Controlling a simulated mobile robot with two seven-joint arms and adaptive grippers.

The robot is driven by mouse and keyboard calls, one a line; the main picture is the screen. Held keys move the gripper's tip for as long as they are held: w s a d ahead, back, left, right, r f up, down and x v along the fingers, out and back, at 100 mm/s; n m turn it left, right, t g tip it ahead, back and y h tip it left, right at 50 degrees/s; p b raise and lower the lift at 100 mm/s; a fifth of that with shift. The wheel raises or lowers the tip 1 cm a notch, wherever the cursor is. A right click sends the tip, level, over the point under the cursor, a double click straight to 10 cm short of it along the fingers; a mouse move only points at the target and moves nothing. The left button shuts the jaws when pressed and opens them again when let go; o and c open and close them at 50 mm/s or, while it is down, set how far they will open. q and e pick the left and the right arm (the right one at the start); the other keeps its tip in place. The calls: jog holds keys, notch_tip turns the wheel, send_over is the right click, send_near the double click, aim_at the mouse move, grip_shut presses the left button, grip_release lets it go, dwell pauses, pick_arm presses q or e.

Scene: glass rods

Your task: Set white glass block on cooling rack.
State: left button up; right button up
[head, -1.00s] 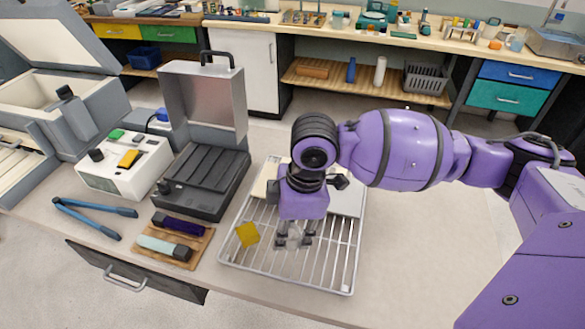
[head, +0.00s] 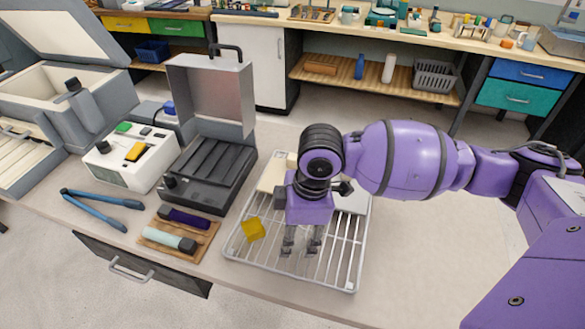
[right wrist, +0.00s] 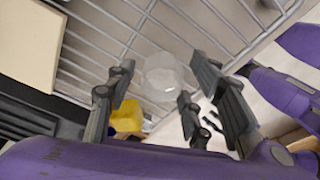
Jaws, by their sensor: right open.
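The white glass block (right wrist: 162,77) is a pale, translucent piece seen in the right wrist view, between my right fingers, over the rack's bars. The fingers stand apart on either side of it. My right gripper (head: 301,243) is open and points down over the front part of the cooling rack (head: 338,252). In the head view the block is hard to make out at the fingertips. The rack's bars also show in the right wrist view (right wrist: 215,30). My left gripper is out of view.
A yellow block (head: 252,230) sits on the rack left of my right gripper. A cream tile (head: 272,178) and a pale plate (head: 352,202) lie at the rack's back. Left are a wooden tray (head: 160,245) with two rods and an open-lidded black device (head: 208,180). The bench right of the rack is clear.

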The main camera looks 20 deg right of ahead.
aim_at(304, 232)
notch_tip(304, 232, up, 12)
jog(key=d+p, duration=0.1)
jog(key=shift+s+d, duration=0.2)
jog(key=shift+d, duration=0.15)
